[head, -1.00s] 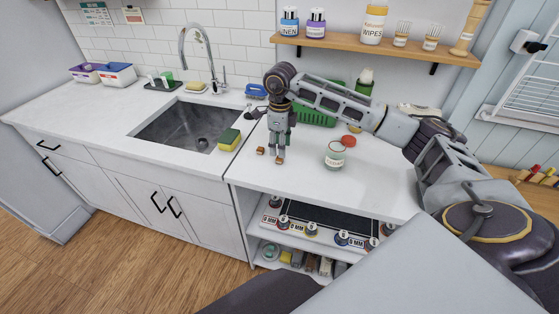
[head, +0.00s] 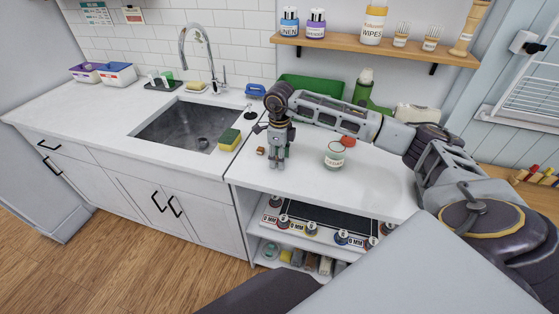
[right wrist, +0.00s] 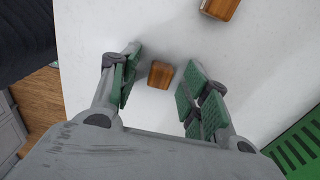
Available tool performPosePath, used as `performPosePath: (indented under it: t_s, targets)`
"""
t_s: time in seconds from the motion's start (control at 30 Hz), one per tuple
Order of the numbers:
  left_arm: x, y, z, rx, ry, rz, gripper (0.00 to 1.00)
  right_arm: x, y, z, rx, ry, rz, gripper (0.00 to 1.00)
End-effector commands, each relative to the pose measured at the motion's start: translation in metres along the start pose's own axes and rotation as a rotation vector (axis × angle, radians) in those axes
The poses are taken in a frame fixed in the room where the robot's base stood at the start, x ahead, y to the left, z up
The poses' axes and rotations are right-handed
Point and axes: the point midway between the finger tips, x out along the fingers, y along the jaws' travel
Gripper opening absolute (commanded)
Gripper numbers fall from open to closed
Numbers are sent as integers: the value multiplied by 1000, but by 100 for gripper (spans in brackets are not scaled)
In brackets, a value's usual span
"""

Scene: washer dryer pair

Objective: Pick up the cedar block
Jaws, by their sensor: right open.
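Two small brown wooden blocks lie on the white counter, and I cannot tell by label which is the cedar block. In the right wrist view, one block (right wrist: 160,74) sits between my right gripper's open fingers, with gaps on both sides. The other block (right wrist: 219,8) lies farther off at the top edge; in the head view a block (head: 260,151) shows just left of the gripper. My right gripper (head: 275,165) is open, pointing down close to the counter, and hides the nearer block there. It also shows in the right wrist view (right wrist: 160,86). My left gripper is not in view.
A labelled jar (head: 334,156) and a red lid (head: 348,141) stand right of the gripper. A sponge (head: 230,137) lies by the sink (head: 187,124) to the left. A green bin (head: 312,87) is behind the arm. Counter in front of the gripper is clear.

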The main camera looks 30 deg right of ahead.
Motion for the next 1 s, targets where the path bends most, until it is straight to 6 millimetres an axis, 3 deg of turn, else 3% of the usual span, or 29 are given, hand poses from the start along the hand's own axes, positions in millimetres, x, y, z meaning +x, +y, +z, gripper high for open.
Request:
performPosePath:
  t_s: [0.07, 0.3, 0.77, 1.0]
  targets:
    - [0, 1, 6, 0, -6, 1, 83, 0, 0, 0, 0, 0, 0, 44]
    - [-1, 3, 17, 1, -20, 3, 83, 0, 0, 0, 0, 0, 0, 13]
    - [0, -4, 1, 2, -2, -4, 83, -3, 0, 0, 0, -1, -1, 13]
    - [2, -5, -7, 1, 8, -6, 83, -23, -1, 1, 0, -3, -2, 13]
